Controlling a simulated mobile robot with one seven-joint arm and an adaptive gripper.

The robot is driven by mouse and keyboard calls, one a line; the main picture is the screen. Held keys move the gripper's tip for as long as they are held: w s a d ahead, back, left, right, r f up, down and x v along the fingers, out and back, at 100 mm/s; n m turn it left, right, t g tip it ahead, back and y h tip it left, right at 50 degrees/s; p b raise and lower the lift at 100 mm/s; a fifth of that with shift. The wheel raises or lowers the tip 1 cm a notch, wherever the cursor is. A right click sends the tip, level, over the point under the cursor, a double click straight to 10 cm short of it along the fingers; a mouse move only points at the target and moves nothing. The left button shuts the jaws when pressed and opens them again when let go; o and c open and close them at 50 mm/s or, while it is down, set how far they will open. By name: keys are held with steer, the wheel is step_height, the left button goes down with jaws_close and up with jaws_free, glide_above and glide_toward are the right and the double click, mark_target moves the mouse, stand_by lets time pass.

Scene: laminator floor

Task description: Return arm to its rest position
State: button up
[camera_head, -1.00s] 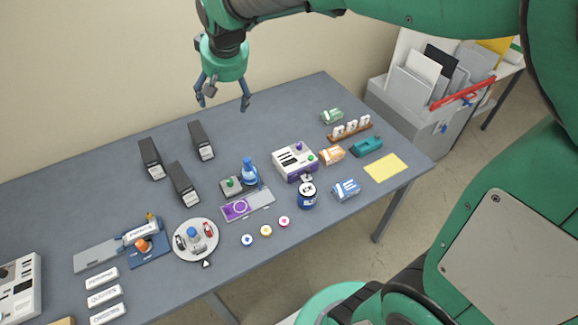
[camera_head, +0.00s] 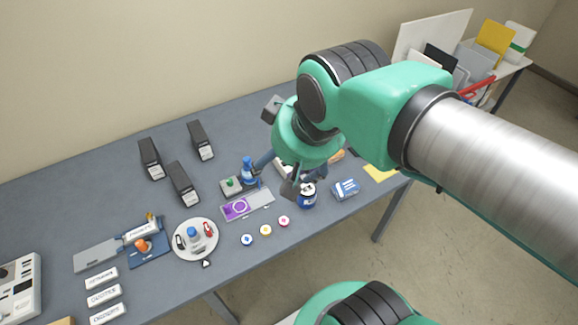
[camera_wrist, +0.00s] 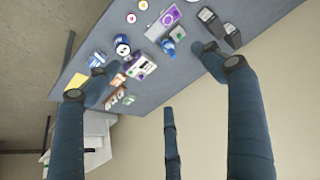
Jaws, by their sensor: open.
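My gripper (camera_head: 275,176) hangs over the right half of the grey table (camera_head: 110,195) in the head view, fingers pointing down. It hides most of the white and purple device behind it. In the wrist view my gripper (camera_wrist: 160,75) has its fingers spread wide, with nothing between them. The white device (camera_wrist: 140,66), the blue bottle (camera_wrist: 168,47) and the blue can (camera_wrist: 122,46) lie beyond the fingertips there. I cannot tell the exact height of the fingers above the table.
Near the gripper stand a blue bottle (camera_head: 248,170), a dark blue can (camera_head: 308,195) and a blue box (camera_head: 345,189). Several black boxes (camera_head: 184,183) stand at the back. A round white tray (camera_head: 209,246) is at the front. A side table with folders (camera_head: 495,40) is at the right.

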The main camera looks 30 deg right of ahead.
steer(key=shift+s+f, duration=0.2)
steer(key=shift+s, duration=0.35)
steer(key=shift+s+f, duration=0.2)
steer(key=shift+s, duration=0.3)
step_height(320, 180, down, 4)
steer(key=b, duration=0.3)
steer(key=shift+r+b, duration=0.25)
steer(key=shift+b, duration=0.05)
steer(key=shift+o, duration=0.5)
stand_by(0.3)
steer(key=shift+w+r, duration=0.1)
steer(key=shift+w, duration=0.05)
